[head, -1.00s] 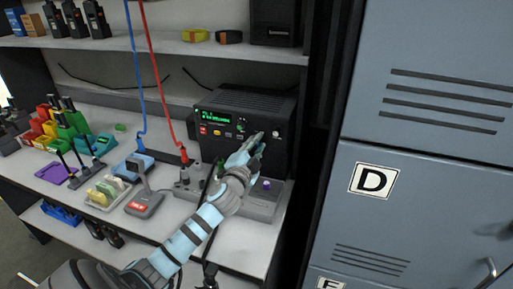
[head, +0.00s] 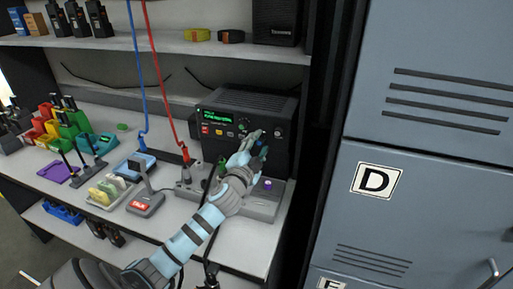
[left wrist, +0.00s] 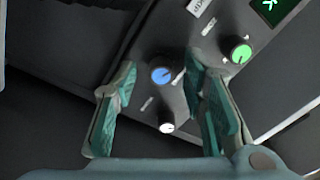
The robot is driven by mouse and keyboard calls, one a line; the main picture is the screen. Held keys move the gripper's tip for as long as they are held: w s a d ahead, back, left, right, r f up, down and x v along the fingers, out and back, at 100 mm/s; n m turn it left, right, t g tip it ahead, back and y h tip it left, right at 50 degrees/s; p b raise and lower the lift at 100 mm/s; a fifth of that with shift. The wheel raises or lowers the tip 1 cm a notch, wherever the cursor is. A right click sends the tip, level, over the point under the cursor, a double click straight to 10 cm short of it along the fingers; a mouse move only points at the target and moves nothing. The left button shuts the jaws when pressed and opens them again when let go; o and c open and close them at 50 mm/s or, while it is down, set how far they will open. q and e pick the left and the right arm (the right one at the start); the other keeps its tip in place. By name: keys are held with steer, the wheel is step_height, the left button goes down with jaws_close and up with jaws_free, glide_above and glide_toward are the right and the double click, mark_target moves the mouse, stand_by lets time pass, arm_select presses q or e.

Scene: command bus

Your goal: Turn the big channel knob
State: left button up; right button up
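The black radio (head: 244,103) stands on the bench with a lit green display (head: 216,116). Its front carries a green knob (left wrist: 240,51), a blue knob (left wrist: 162,75) and a small white knob (left wrist: 167,127), all showing in the left wrist view. Which one is the big channel knob carries no readable label. My left gripper (head: 257,144) is at the right part of the radio's front. In the left wrist view its fingers (left wrist: 162,85) are spread on either side of the blue knob, with gaps visible; the green knob is outside them. My right gripper is not in view.
A grey base unit with a purple knob (head: 268,184) sits below the radio. A red cable (head: 166,80) and a blue cable (head: 137,75) hang to its left. A talk microphone (head: 145,201) is on the bench. Grey lockers (head: 430,160) stand to the right.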

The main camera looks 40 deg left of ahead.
arm_select(q)
steer(key=v, duration=1.2)
steer(key=shift+r, duration=0.1)
